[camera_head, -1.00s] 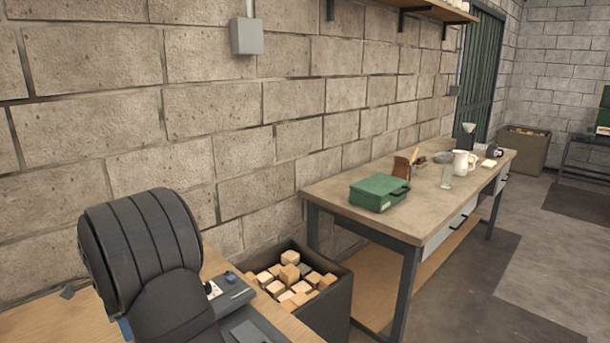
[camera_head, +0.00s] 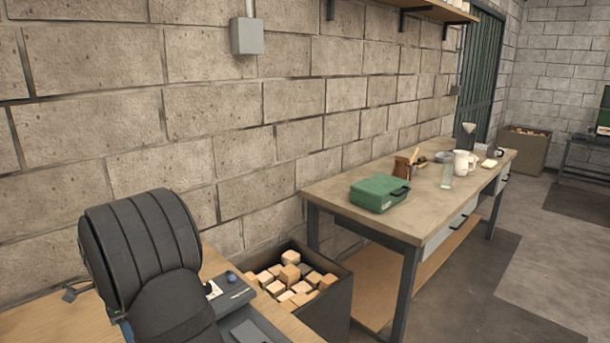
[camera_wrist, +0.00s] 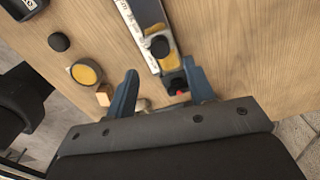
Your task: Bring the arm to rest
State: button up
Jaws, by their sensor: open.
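In the wrist view my gripper (camera_wrist: 163,88) shows as two blue fingers spread apart over the wooden worktop (camera_wrist: 235,45). The fingers are open, with nothing clasped between them. The far end of a long device with a yellow and black end lies beyond and partly between the fingertips. In the head view my arm's black padded cover fills the lower left. My gripper is hidden there.
On the worktop are a yellow-topped round piece (camera_wrist: 86,73), a black knob (camera_wrist: 59,42) and a small wood block (camera_wrist: 104,95). A bin of wooden blocks (camera_head: 335,306) stands beside it. A bench with a green case (camera_head: 378,193) is farther right.

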notch_tip(320, 180, down, 7)
jog(key=shift+f, duration=0.1)
jog(key=s+a, duration=0.3)
jog(key=a, duration=0.1)
jog(key=s+a+r, duration=0.1)
jog(key=s, duration=0.1)
jog(key=shift+s+a, duration=0.35)
jog(key=shift+a, duration=0.05)
notch_tip(320, 180, up, 17)
notch_tip(320, 180, down, 6)
jog(key=n, duration=0.1)
jog(key=shift+n, duration=0.3)
notch_tip(320, 180, up, 6)
jog(key=m, duration=0.1)
notch_tip(320, 180, down, 13)
jog(key=shift+r, duration=0.2)
